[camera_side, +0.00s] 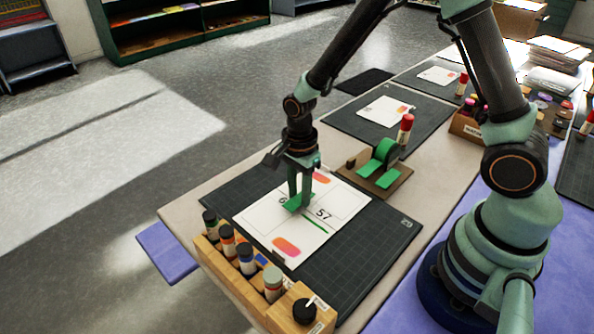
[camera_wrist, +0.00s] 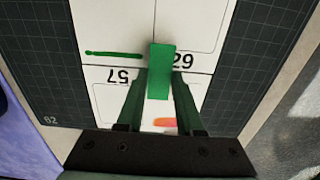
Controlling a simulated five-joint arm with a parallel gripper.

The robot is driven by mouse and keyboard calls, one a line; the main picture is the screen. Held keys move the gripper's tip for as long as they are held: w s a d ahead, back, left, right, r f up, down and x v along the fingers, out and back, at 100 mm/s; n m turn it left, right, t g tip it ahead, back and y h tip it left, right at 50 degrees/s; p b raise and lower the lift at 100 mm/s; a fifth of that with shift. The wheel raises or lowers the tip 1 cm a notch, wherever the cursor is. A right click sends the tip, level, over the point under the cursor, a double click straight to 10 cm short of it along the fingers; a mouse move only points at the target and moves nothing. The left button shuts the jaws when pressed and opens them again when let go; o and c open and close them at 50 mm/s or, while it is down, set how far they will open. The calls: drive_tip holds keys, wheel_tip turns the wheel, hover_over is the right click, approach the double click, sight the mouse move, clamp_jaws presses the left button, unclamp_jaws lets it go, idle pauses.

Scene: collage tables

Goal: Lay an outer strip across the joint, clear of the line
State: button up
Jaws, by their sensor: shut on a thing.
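My gripper (camera_side: 298,200) is shut on a green strip (camera_wrist: 161,70). It also shows in the wrist view (camera_wrist: 161,78), with a finger on either side of the strip. The strip lies lengthwise across the dark joint line (camera_wrist: 200,69) between the white cards (camera_wrist: 110,22). A thin green line (camera_wrist: 115,54) runs left of the strip, apart from it; it also shows in the side view (camera_side: 314,224). The strip partly covers a printed number; "57" stays readable. I cannot tell whether the strip touches the paper.
A wooden board (camera_side: 404,179) behind the sheet holds a green tape roll (camera_side: 385,151) and loose green strips (camera_side: 366,168). A wooden rack (camera_side: 240,286) with several bottles stands along the front left. Bare dark mat (camera_side: 350,245) surrounds the sheet.

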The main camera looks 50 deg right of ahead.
drive_tip(key=shift+f, duration=0.45)
idle(0.3)
idle(0.5)
drive_tip(key=o, duration=1)
drive_tip(key=shift+r, duration=3.55)
drive_tip(key=shift+r, duration=0.15)
drive_tip(key=s+d+r+n+t, duration=0.2)
drive_tip(key=s+r+n, duration=0.2)
drive_tip(key=r+n, duration=0.4)
drive_tip(key=s+d+r+n+t, duration=0.3)
drive_tip(key=s+r+n, duration=0.1)
drive_tip(key=r+n, duration=0.4)
drive_tip(key=shift+d+r+n+t, duration=0.3)
drive_tip(key=shift+n, duration=0.7)
